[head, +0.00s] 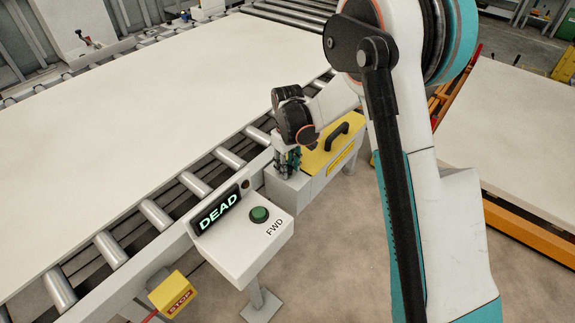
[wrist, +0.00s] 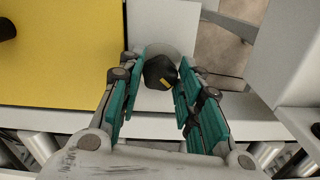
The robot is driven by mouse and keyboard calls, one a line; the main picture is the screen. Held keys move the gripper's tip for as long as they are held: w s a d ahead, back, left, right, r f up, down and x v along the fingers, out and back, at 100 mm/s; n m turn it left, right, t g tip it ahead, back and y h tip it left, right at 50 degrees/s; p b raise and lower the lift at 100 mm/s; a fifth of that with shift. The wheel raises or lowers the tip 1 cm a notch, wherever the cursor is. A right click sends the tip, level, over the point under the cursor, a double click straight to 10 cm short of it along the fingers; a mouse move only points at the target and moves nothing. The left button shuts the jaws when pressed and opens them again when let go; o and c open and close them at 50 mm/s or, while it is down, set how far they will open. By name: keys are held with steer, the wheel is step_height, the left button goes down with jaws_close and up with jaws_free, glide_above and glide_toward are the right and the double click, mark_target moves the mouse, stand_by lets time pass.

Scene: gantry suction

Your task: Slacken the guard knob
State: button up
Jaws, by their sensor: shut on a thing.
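The guard knob (wrist: 157,70) is black with a small yellow mark, set on a round grey base, in the upper middle of the wrist view. My gripper (wrist: 160,76) has its teal-padded fingers on both sides of the knob and is shut on it. In the head view my gripper (head: 289,160) points down over the grey end of the guard box and hides the knob. The yellow guard cover (head: 318,158) with a black handle (head: 338,136) lies right beside it; the cover (wrist: 60,60) fills the upper left of the wrist view.
A control box (head: 240,262) with a lit "DEAD" display (head: 218,208) and green FWD button (head: 259,214) stands just in front of the guard. A yellow STOP box (head: 173,292) is lower left. A large pale board (head: 150,120) lies on the roller conveyor.

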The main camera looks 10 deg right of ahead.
steer(key=n, duration=0.4)
steer(key=shift+n, duration=0.4)
stand_by(0.4)
steer(key=o, duration=1.1)
steer(key=shift+c, duration=0.2)
step_height(320, 180, up, 12)
